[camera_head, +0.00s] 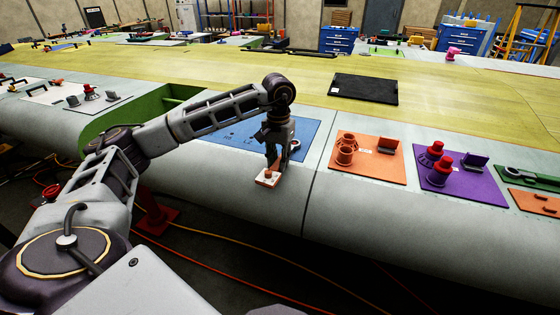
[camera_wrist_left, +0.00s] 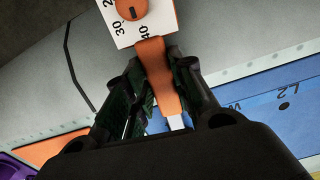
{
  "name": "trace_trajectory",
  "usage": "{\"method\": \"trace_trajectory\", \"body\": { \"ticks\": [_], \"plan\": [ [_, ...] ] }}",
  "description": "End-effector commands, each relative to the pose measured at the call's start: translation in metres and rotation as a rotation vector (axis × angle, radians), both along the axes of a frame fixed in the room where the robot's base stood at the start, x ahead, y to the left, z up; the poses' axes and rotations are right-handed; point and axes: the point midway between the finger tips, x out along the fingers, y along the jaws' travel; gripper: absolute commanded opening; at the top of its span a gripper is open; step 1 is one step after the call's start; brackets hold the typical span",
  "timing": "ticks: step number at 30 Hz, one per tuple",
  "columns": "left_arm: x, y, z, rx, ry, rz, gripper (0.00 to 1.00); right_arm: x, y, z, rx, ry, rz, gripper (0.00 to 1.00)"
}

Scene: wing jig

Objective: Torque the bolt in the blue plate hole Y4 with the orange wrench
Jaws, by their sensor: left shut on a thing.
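My left gripper (camera_head: 274,163) is shut on the orange wrench (camera_wrist_left: 160,76), over the near edge of the blue plate (camera_head: 228,138). In the left wrist view the wrench's orange handle lies between the fingers (camera_wrist_left: 163,95). Its white plate with an orange dial and printed numbers (camera_wrist_left: 133,16) sticks out past the fingertips, and that plate also shows in the head view (camera_head: 267,179). The blue plate (camera_wrist_left: 275,98) has a dark hole beside the mark L2. Hole Y4 and its bolt cannot be made out. My right gripper is not in view.
The blue plate lies on the grey wing surface (camera_head: 225,190). To its right are an orange plate (camera_head: 365,168) with parts and a purple plate (camera_head: 487,187) with red-topped parts. A black mat (camera_head: 365,88) lies behind. The yellow surface around it is mostly clear.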

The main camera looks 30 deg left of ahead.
Motion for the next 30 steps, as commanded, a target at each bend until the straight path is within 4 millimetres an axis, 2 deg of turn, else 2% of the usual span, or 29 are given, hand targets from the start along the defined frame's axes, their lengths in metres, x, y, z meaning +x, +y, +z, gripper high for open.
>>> {"method": "trace_trajectory", "body": {
  "ticks": [8, 30],
  "plan": [
    [0.0, 0.001, 0.001, -0.001, -0.002, -0.007, 0.0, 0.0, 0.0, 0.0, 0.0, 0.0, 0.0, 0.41],
    [-0.001, 0.026, 0.001, -0.001, -0.002, -0.207, 0.0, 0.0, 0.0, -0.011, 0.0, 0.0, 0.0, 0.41]
  ]
}}
